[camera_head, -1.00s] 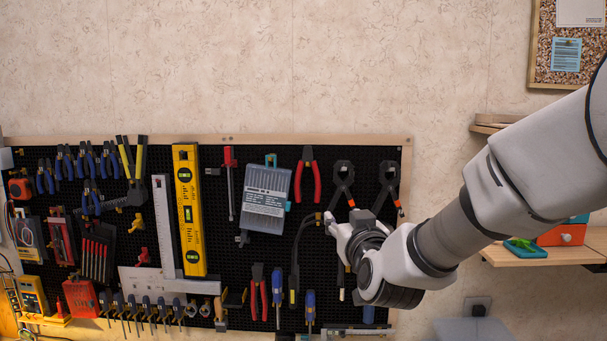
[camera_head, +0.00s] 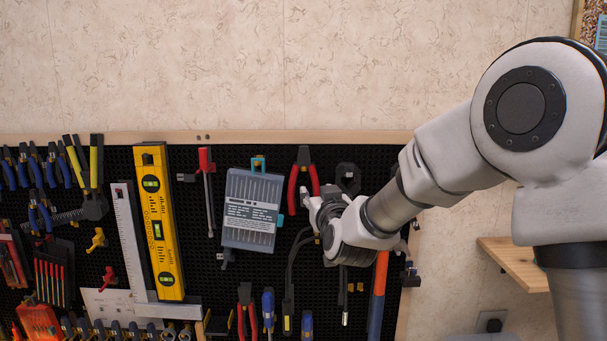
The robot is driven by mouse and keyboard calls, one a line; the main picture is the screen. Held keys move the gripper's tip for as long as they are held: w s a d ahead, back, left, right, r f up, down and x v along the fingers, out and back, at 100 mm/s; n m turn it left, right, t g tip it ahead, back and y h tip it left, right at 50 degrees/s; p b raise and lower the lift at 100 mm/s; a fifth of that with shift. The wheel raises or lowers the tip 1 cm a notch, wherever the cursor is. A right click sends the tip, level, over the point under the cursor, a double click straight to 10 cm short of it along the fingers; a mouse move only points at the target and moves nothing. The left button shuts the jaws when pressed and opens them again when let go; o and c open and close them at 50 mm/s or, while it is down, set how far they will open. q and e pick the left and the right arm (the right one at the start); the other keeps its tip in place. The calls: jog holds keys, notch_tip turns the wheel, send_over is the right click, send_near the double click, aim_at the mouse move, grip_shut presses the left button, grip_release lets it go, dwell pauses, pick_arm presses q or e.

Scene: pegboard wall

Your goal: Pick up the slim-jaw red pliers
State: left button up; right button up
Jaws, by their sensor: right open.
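Two red-handled pliers hang on the black pegboard. One pair (camera_head: 293,186) is at upper middle, with narrow dark jaws pointing up and its handles spread. The other pair (camera_head: 240,318) is lower, with broader-looking dark jaws and its lower end cut off by the picture edge. The upper pair looks like the slim-jaw one. My right gripper (camera_head: 309,204) is open, just below and right of the upper pliers' right handle. I cannot tell whether it touches them. No tool shows in its jaws, which are partly hidden by the wrist. My left gripper is not in view.
A grey drill-bit case (camera_head: 251,211) hangs left of the upper pliers. A dark tool (camera_head: 348,175) hangs close right, partly behind my right gripper. Screwdrivers (camera_head: 268,310) hang below. A yellow level (camera_head: 159,222) is farther left. A wooden shelf (camera_head: 515,262) juts out at right.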

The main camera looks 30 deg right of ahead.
jog(key=shift+w+d+f, duration=0.2)
jog(key=shift+w+f, duration=0.1)
jog(key=shift+w, duration=0.3)
jog(key=shift+s+a+r, duration=0.15)
jog(key=shift+s+r, duration=0.15)
jog(key=shift+s, duration=0.2)
jog(key=c, duration=0.8)
jog(key=shift+s+a+r, duration=0.1)
jog(key=shift+s, duration=0.05)
grip_shut()
jog(key=shift+w, duration=0.3)
